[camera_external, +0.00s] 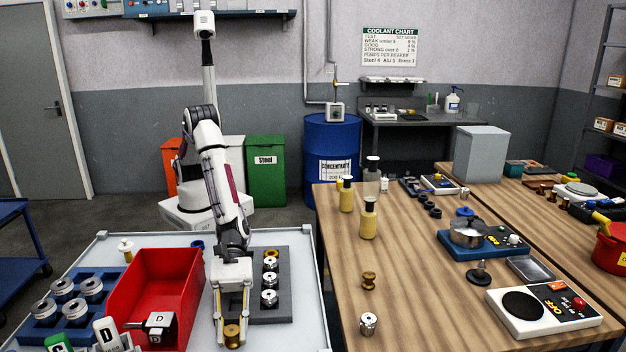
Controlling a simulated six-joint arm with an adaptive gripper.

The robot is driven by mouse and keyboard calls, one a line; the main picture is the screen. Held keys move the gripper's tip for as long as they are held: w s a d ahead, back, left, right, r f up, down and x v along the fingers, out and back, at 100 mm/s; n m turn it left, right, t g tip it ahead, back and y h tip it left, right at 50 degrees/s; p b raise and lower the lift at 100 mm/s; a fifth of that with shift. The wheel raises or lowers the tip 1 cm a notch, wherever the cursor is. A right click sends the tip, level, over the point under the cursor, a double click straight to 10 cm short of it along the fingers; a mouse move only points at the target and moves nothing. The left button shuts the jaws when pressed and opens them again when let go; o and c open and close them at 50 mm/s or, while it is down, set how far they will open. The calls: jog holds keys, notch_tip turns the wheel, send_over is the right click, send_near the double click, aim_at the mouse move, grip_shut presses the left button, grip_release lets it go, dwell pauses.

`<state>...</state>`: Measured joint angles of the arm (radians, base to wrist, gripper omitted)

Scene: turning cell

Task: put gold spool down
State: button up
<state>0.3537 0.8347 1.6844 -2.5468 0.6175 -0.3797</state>
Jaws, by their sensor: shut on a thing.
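The gold spool (232,335) is at the front of the white-topped table (290,338), low between the fingertips of my gripper (232,322). My gripper points down and is shut on the spool. I cannot tell whether the spool touches the table top.
A red bin (160,275) stands close left of my gripper. A grey tray (283,310) with silver and gold parts lies close right. A blue tray (40,325) with silver parts is at far left. A silver spool (368,323) stands on the wooden bench (420,300).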

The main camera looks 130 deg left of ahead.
jog(key=o, duration=1.1)
jog(key=shift+r, duration=0.2)
jog(key=shift+v, duration=5.95)
jog(key=shift+s, duration=0.1)
